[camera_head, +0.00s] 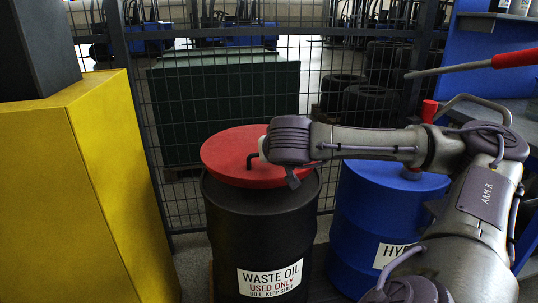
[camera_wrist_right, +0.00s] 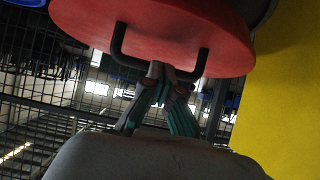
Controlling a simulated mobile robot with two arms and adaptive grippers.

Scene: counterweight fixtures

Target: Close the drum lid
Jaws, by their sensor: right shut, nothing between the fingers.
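The black waste oil drum (camera_head: 262,235) stands upright in the middle of the head view. Its round red lid (camera_head: 225,155) lies over the top, with a strip of dark drum top showing at the front right. In the head view my right wrist hides part of the lid. My left gripper is not in view.
A blue drum (camera_head: 345,225) stands close on the right, behind my right arm. A yellow cabinet (camera_head: 70,190) stands on the left. A wire mesh fence (camera_head: 180,105) runs behind the drums. A red-handled bar (camera_head: 500,62) sticks in at the upper right.

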